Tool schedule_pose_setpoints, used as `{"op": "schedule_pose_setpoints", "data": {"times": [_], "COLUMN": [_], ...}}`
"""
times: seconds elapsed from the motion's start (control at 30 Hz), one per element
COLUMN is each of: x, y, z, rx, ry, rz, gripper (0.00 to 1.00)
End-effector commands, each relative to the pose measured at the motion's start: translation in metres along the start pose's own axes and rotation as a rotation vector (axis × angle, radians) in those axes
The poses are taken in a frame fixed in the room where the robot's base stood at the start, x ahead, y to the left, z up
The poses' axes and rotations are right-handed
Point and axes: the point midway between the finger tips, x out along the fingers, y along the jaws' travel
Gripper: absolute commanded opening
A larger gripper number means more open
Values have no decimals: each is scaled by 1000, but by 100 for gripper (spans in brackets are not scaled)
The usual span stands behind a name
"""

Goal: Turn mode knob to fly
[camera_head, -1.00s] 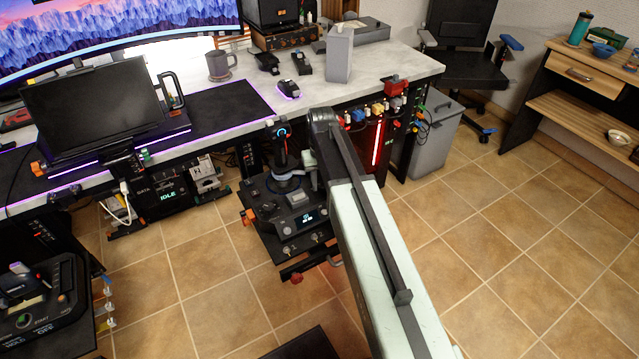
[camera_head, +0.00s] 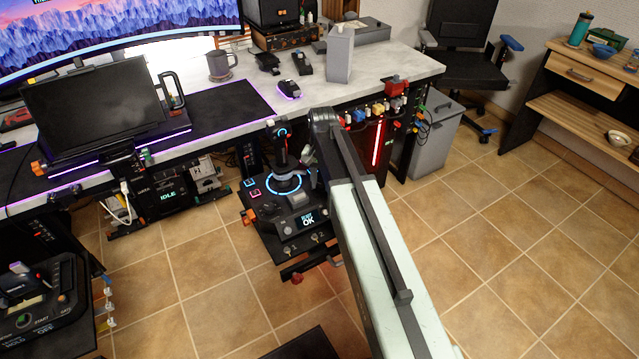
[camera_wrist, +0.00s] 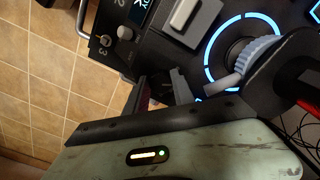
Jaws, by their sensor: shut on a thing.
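The black joystick console (camera_head: 262,222) stands below the desk edge in the head view. In the wrist view my gripper (camera_wrist: 160,92) is down at the console, between the panel's edge and the stick base (camera_wrist: 250,62). Its fingers are shut on a small dark part, seemingly the mode knob, which they mostly hide. No knob label or pointer position can be read. In the head view my arm hides the gripper.
A grey block (camera_wrist: 192,20) and small knobs (camera_wrist: 124,33) lie near the gripper on the panel. The desk (camera_head: 385,68) with a lit computer case (camera_head: 368,150) is behind my arm. Open tiled floor (camera_head: 500,230) lies to the right.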

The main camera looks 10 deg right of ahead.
Motion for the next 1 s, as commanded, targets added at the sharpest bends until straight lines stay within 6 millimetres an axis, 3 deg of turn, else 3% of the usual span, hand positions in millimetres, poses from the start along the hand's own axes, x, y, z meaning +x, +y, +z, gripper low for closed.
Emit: {"op": "schedule_pose_setpoints", "data": {"times": [0.3, 0.77, 0.8, 0.87, 1.0], "x": [0, 0, 0, 0, 0], "y": [0, 1, 1, 1, 0], "z": [0, 0, 0, 0, 0], "rx": [103, 117, 117, 116, 116], "ry": [0, 1, 2, 1, 1], "rz": [2, 5, 5, 4, 3], "gripper": [0, 0, 35, 52, 52]}}
